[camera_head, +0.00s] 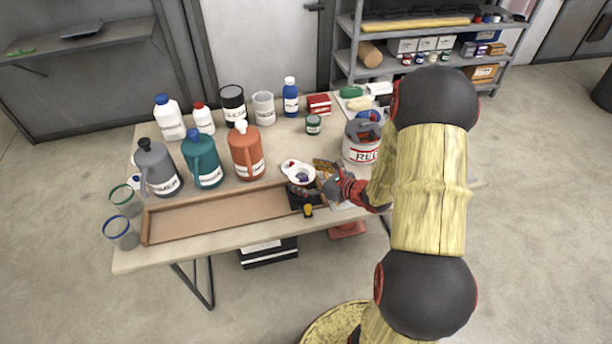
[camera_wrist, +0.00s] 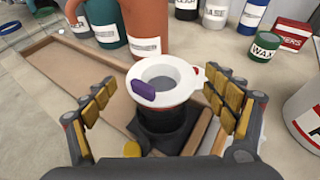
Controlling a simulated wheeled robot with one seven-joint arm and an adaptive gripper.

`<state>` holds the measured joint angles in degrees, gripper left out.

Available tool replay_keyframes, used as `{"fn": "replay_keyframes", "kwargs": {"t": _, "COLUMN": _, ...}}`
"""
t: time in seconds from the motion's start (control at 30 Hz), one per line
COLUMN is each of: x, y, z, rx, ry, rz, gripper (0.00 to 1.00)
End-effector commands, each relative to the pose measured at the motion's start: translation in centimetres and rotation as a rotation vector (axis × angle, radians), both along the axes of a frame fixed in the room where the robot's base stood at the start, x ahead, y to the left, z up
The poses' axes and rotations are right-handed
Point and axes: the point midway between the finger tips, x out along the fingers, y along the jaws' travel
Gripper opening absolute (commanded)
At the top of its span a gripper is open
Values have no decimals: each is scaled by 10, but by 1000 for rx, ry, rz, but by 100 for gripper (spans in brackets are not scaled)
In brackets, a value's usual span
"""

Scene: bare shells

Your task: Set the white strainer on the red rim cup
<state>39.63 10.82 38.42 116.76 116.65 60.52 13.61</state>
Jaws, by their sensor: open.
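The white strainer (camera_wrist: 150,72) is a round, funnel-like piece with a purple tab on its near side and a small red patch at its right. It sits on top of a dark stand (camera_wrist: 165,122) by the right end of the wooden tray. The strainer also shows in the head view (camera_head: 296,167). My gripper (camera_wrist: 160,92) is open, its padded fingers on either side of the strainer, apparently apart from it. In the head view my gripper (camera_head: 340,188) is just right of the stand. I cannot make out a red rim cup; glasses with green (camera_head: 124,201) and blue (camera_head: 121,233) rims stand at the left.
A shallow wooden tray (camera_head: 196,236) runs along the table front. Grey, teal and orange jugs (camera_head: 246,152) stand behind it, with several bottles farther back. A large labelled can (camera_head: 361,150) is to the right, near my arm. A small yellow knob (camera_wrist: 132,148) is beside the stand.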

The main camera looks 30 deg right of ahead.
Motion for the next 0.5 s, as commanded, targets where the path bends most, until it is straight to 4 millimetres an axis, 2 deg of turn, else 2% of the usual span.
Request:
{"fn": "replay_keyframes", "kwargs": {"t": 0.3, "x": 0, "y": 0, "z": 7, "rx": 0, "ry": 0, "rz": 0, "gripper": 86}}
{"fn": "replay_keyframes", "kwargs": {"t": 0.5, "x": -31, "y": -12, "z": 21, "rx": 0, "ry": -1, "rz": -5, "gripper": 86}}
